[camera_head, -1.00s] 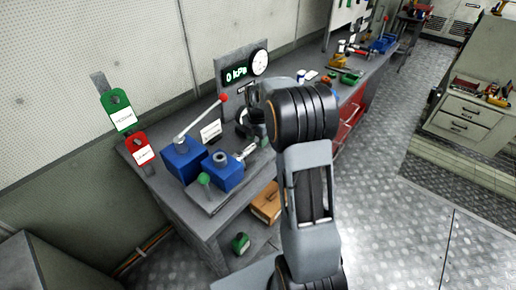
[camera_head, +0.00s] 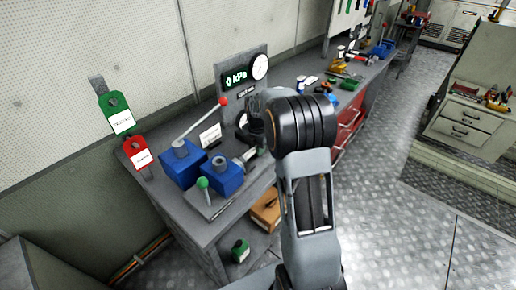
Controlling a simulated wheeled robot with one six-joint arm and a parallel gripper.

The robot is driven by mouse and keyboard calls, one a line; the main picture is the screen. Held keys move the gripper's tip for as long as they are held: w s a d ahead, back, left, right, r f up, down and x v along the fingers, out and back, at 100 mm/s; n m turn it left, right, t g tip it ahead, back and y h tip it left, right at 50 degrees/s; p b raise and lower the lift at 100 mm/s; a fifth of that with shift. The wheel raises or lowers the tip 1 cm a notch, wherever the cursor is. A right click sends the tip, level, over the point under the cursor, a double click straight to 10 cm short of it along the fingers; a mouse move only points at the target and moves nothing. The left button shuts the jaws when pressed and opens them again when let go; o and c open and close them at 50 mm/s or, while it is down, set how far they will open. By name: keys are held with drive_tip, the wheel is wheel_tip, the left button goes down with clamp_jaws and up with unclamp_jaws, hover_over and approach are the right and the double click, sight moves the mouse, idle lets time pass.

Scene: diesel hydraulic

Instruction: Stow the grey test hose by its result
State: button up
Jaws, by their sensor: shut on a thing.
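My gripper (camera_head: 256,124) shows only in part, as a dark shape low over the bench in front of the gauge panel. My own arm covers much of it. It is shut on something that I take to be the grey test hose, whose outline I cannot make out. The test rig has a blue pump block (camera_head: 183,163) with a red-knobbed lever (camera_head: 200,122) and a blue block (camera_head: 221,177) with a silver fitting (camera_head: 247,158). The display (camera_head: 237,78) appears to read 0 kPa, beside a round gauge (camera_head: 260,67). A green tag (camera_head: 117,112) and a red tag (camera_head: 138,153) stand at the bench's left end.
A green-knobbed handle (camera_head: 203,184) stands at the bench's front edge. A white card (camera_head: 210,136) stands behind the blue blocks. Tools lie farther along the bench. A wooden box (camera_head: 267,212) and a green object (camera_head: 240,251) sit below. Open floor (camera_head: 390,215) lies to the right.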

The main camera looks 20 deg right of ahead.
drive_tip(key=shift+w+d, duration=0.25)
drive_tip(key=shift+d, duration=0.2)
clamp_jaws()
drive_tip(key=shift+w+d, duration=0.1)
drive_tip(key=shift+d, duration=0.25)
drive_tip(key=shift+w+d+p, duration=0.3)
drive_tip(key=shift+d+p, duration=0.15)
drive_tip(key=shift+d, duration=0.15)
drive_tip(key=shift+r, duration=0.1)
drive_tip(key=shift+r+p, duration=3.25)
drive_tip(key=shift+r, duration=1.2)
